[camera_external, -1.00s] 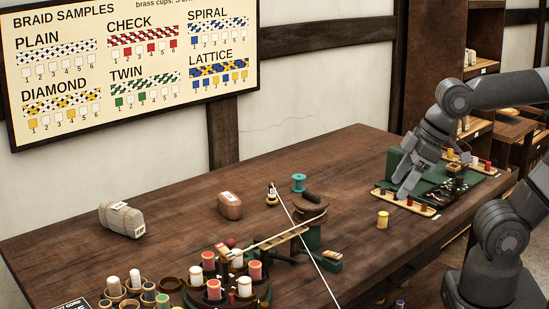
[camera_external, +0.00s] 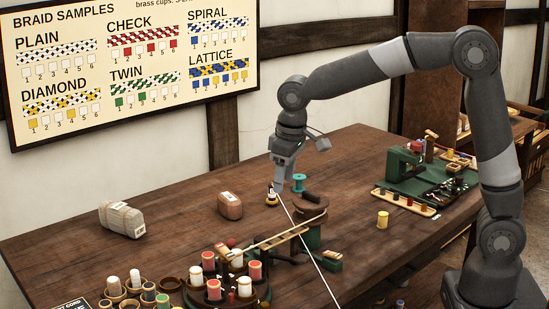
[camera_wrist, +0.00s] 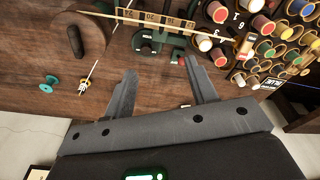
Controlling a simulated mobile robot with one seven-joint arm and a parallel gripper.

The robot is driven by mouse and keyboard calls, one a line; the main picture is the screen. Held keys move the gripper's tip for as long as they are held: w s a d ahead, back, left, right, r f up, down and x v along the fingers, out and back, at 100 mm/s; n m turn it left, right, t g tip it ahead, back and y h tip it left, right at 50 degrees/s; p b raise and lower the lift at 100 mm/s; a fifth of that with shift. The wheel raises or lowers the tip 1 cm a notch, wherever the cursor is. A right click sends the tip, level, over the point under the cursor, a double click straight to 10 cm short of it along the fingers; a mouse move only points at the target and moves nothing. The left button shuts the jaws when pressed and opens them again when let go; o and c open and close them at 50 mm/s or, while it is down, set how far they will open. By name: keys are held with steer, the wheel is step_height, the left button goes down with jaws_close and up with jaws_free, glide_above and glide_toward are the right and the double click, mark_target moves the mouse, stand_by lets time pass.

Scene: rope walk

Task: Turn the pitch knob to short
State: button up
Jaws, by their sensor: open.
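My gripper (camera_external: 283,188) is open and empty, pointing down above the back middle of the table, close to the small brass-and-black post (camera_external: 272,195). Its two fingers also show spread in the wrist view (camera_wrist: 161,70). Beyond them in that view is a green fitting with a dark round knob (camera_wrist: 145,50), beside the numbered wooden scale (camera_wrist: 165,19). This looks like the pitch knob, but its markings are too small to read. The gripper appears apart from it. In the external view the scale (camera_external: 270,243) shows; I cannot make out the knob there.
A wooden drum (camera_external: 311,209) with a black handle stands beside the scale, and a taut white cord (camera_external: 312,250) crosses near it. A teal spool (camera_external: 298,182) stands behind. Several bobbins fill a round carrier (camera_external: 230,300). A brown block (camera_external: 230,206) lies left.

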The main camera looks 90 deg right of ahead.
steer(key=m+g, duration=0.1)
steer(key=m, duration=0.1)
glide_above(259, 238)
step_height(259, 238, down, 10)
steer(key=shift+y, duration=0.3)
step_height(259, 238, down, 11)
steer(key=shift+f, duration=0.15)
steer(key=c, duration=1)
steer(key=shift+o, duration=0.2)
